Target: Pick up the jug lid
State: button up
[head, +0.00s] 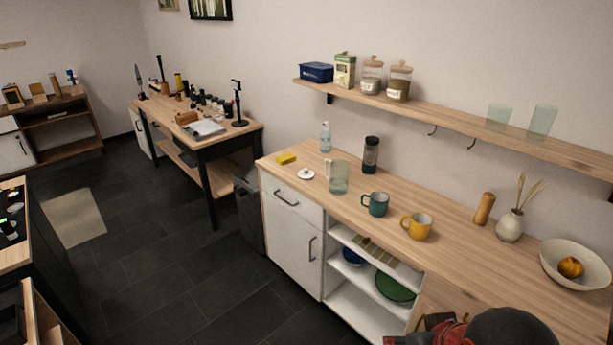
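The jug lid (306,174) is a small, pale, round disc with a knob on top. It lies on the wooden counter (455,262), near its front edge at the left end. The clear greenish jug (339,178) stands just right of it, upright and with no lid on it. My gripper (420,331) shows only in part at the bottom edge, beside a dark rounded part of my arm. It is far from the lid, toward the near right. Whether its fingers are open or shut cannot be made out.
A dark tumbler (371,154), a teal mug (375,204) and a yellow mug (417,226) stand to the right. A wall shelf (460,121) runs above. Dark floor is free at left.

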aim_at(305, 174)
jog(key=i+j, duration=0.2)
jog(key=i, duration=0.35)
jog(key=i+j, duration=0.15)
jog(key=i, duration=0.35)
jog(key=i+j+z, duration=0.1)
jog(key=i, duration=0.45)
jog(key=i+j, duration=0.35)
jog(key=i, duration=0.15)
jog(key=i+j, duration=0.2)
jog(key=i, duration=0.35)
